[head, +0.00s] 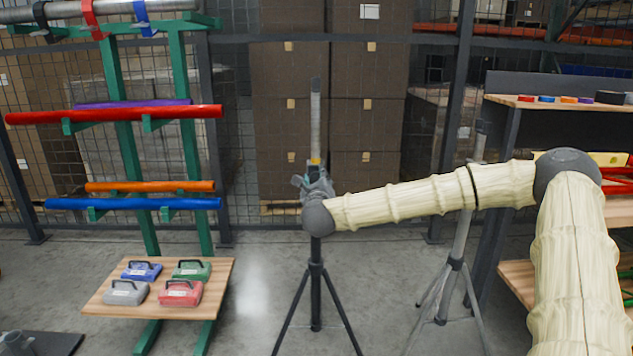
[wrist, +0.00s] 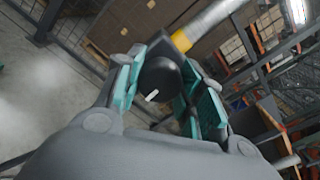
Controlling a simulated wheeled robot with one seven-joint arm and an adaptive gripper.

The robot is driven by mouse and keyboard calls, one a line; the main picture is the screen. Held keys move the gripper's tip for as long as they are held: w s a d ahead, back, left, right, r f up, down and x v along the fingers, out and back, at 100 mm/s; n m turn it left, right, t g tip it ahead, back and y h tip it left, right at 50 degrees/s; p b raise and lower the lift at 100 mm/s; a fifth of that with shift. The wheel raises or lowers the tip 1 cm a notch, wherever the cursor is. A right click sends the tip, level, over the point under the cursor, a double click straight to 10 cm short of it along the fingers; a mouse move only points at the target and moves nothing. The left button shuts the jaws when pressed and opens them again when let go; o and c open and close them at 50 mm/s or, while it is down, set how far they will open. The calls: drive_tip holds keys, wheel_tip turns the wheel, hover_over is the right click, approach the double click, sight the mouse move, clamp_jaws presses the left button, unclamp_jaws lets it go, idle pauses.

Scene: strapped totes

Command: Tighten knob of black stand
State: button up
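The black stand (head: 316,297) is a tripod on the floor in the middle of the head view. A grey tube with a yellow band rises from it, seen also in the wrist view (wrist: 206,24). Its round black knob (wrist: 157,78) with a white mark shows in the wrist view. My gripper (wrist: 165,85) has its teal-padded fingers on either side of the knob, angled inward and apparently touching it. In the head view my gripper (head: 313,180) is at the stand's collar, and my wrist hides the knob there.
A grey stand (head: 455,245) is just right of the black one, behind my arm. A green rack (head: 130,150) with colored tubes and a wooden shelf (head: 215,280) of small cases stands left. Shelving (head: 500,150) is right. Fence and stacked boxes (head: 290,120) are behind.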

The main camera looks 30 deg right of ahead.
drive_tip(key=o, duration=0.4)
drive_tip(key=shift+d+f, duration=0.1)
drive_tip(key=shift+f, duration=0.1)
drive_tip(key=shift+o, duration=0.2)
drive_tip(key=shift+r, duration=0.1)
drive_tip(key=shift+s, duration=0.15)
drive_tip(key=v, duration=1.2)
